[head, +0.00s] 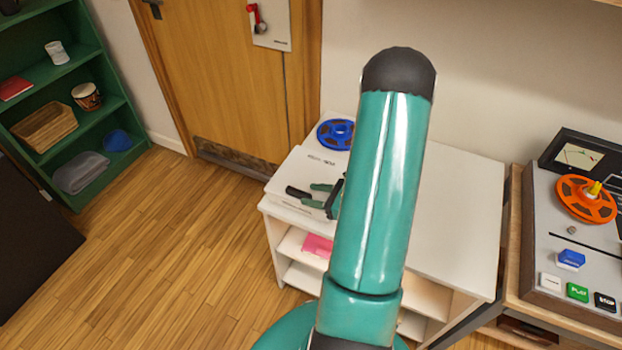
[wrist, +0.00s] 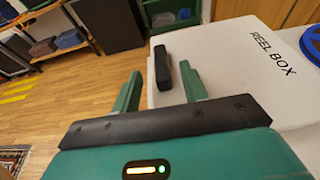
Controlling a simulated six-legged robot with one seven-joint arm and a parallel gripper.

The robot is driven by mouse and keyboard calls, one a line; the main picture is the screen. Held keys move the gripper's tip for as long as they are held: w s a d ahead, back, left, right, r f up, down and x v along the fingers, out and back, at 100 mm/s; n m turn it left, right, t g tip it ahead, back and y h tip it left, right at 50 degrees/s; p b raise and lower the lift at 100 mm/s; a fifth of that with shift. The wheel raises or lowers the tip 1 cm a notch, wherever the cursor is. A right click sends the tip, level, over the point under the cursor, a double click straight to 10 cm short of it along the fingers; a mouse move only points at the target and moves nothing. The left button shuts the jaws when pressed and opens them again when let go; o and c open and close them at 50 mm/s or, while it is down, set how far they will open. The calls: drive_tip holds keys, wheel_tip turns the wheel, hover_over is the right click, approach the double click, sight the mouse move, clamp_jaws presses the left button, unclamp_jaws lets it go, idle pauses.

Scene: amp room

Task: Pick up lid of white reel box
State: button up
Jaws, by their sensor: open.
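The white reel box (head: 312,163) lies on the white cabinet's top, and its lid, lettered "REEL BOX", also shows in the wrist view (wrist: 235,62). A short black bar (wrist: 162,68), looking like a handle, is at the lid's near left edge; it shows in the head view too (head: 296,192). My gripper (wrist: 160,78) is open, with its two green fingers on either side of the bar in the wrist view. I cannot tell whether the fingers touch it. In the head view my gripper (head: 309,194) is low over the box's front, partly hidden by my arm.
A blue reel (head: 336,134) lies behind the box. The white cabinet (head: 455,215) has a clear top to the right and a pink item (head: 317,245) on a shelf. A tape machine with an orange reel (head: 586,200) stands at right. The wooden floor at left is clear.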

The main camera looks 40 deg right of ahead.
sight(298, 191)
drive_tip(key=x, duration=0.4)
clamp_jaws()
drive_tip(key=shift+r, duration=0.1)
